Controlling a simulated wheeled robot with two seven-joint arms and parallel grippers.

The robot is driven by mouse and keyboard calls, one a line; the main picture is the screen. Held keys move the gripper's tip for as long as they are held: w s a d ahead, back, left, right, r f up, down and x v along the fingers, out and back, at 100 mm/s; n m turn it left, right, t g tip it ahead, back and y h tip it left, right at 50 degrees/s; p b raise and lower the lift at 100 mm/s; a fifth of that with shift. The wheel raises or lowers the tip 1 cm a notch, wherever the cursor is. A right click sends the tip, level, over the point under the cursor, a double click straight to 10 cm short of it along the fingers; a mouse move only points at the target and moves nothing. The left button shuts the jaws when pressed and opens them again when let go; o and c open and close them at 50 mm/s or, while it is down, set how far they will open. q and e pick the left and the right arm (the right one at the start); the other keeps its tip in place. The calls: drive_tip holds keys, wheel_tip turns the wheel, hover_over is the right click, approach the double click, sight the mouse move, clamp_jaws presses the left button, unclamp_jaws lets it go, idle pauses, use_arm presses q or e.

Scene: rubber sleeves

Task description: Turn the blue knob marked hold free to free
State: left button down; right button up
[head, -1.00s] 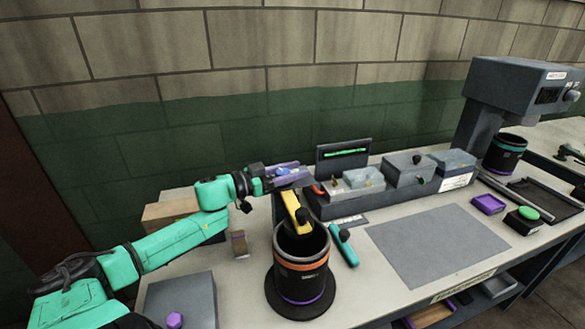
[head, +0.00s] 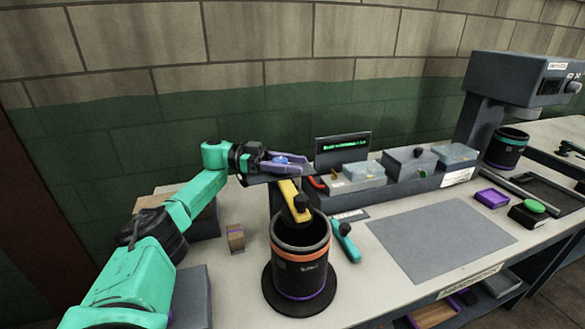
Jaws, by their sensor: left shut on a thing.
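The blue knob (head: 281,159) shows as a small blue spot between the fingers of my left gripper (head: 290,163), above the yellow arm at the back of the black cylinder. My left gripper is shut on the blue knob. Its purple and dark fingers hide most of the knob, and its marking cannot be read. The yellow arm (head: 290,195) with a black knob hangs over the open top of the black cylinder (head: 300,265), which has orange and purple bands. My right gripper is not in view.
A teal-handled tool (head: 345,241) lies right of the cylinder. A rack with several boxes (head: 407,165) and a small dark display (head: 342,150) stand behind. A grey mat (head: 440,240) lies clear at the right. A large grey machine (head: 515,85) stands at the back right.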

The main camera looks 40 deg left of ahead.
use_arm(q)
drive_tip(key=shift+f+m+g+h+b, duration=0.1)
drive_tip(key=shift+m+g+h+b, duration=0.25)
drive_tip(key=shift+g, duration=0.25)
drive_tip(key=shift+s, duration=0.15)
drive_tip(key=shift+c, duration=1.7)
unclamp_jaws()
wheel_tip(320, 180, up, 20)
drive_tip(key=p, duration=0.7)
